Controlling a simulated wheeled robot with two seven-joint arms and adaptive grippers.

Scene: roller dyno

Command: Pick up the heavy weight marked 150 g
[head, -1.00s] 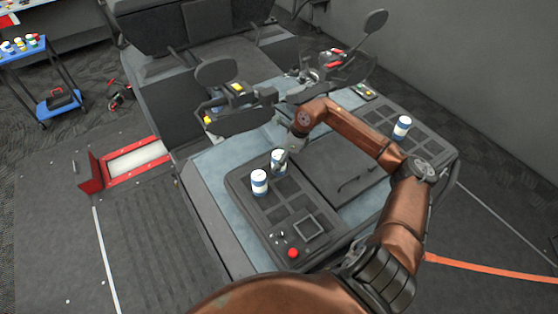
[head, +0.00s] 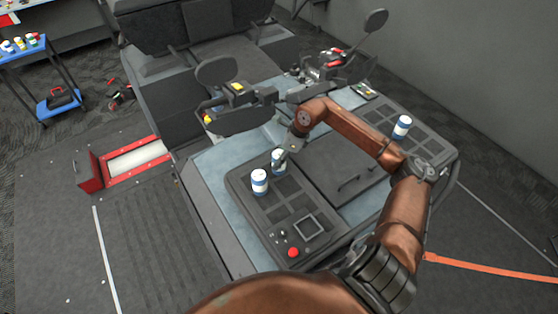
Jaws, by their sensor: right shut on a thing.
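Three white-and-blue cylindrical weights stand on the vehicle's dark panels. Their marks are too small to read, so I cannot tell which is marked 150 g. One weight (head: 260,181) stands on the left panel (head: 268,222). A second weight (head: 278,157) is just behind it and to its right, with my right gripper (head: 284,158) at its right side. My right gripper is shut on this second weight, which looks upright; its base is partly hidden. A third weight (head: 401,127) stands apart on the right panel (head: 428,146). My left gripper is not in view.
A red button (head: 293,252) and small switches are at the front of the left panel. A hatch with a handle (head: 346,178) lies between the panels. Seats, armrests and a mirror (head: 376,20) are behind. A blue cart (head: 58,105) stands at far left.

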